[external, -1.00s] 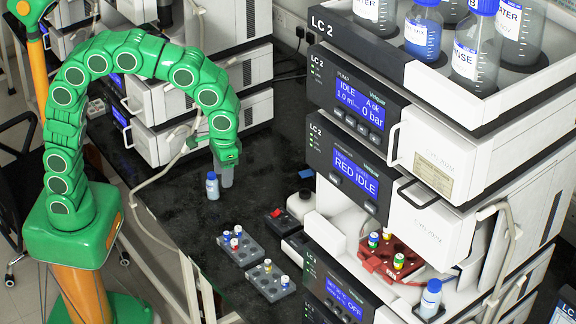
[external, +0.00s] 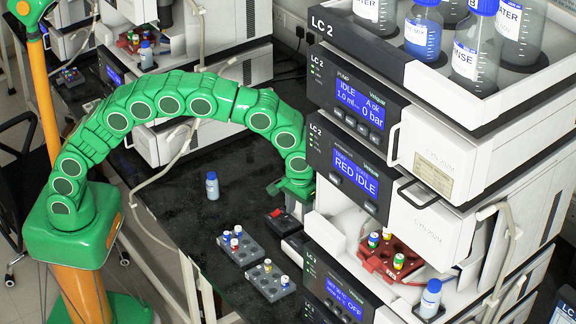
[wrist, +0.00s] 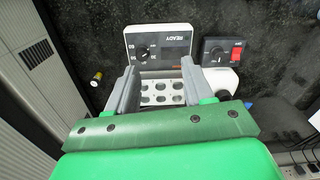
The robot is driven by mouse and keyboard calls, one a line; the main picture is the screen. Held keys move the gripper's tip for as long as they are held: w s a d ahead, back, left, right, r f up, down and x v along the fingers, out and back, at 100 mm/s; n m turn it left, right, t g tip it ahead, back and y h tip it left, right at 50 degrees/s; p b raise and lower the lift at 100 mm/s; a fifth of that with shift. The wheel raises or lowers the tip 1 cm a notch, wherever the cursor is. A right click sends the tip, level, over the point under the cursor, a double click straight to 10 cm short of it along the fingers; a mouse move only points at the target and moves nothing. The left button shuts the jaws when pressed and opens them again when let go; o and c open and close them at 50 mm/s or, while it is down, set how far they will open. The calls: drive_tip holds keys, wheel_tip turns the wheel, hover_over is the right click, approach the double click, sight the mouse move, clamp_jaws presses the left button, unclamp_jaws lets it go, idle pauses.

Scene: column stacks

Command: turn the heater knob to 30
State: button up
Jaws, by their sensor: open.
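In the wrist view a white unit (wrist: 183,28) with a dark panel shows an upside-down READY label and a round dark knob (wrist: 142,53). A small black box (wrist: 212,46) beside it has another knob (wrist: 218,55) and a red switch (wrist: 237,50). I cannot read which is the heater or either knob's setting. My gripper (wrist: 157,77) is open and empty, above a light block with several holes (wrist: 162,91) and apart from both knobs. In the external view my gripper (external: 298,203) is beside the LC 2 stack, and the black box (external: 279,215) shows below it.
The LC 2 stack (external: 345,165) rises close to my gripper's right. Two grey vial racks (external: 240,248) and a blue-capped bottle (external: 212,187) stand on the black bench (external: 175,205). In the wrist view a yellow-capped vial (wrist: 97,76) lies left of the fingers.

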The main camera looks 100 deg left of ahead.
drive_tip(key=shift+n, duration=0.6)
drive_tip(key=w+f, duration=0.5)
drive_tip(key=shift+f, duration=4.1)
drive_tip(key=shift+c, duration=0.5)
clamp_jaws()
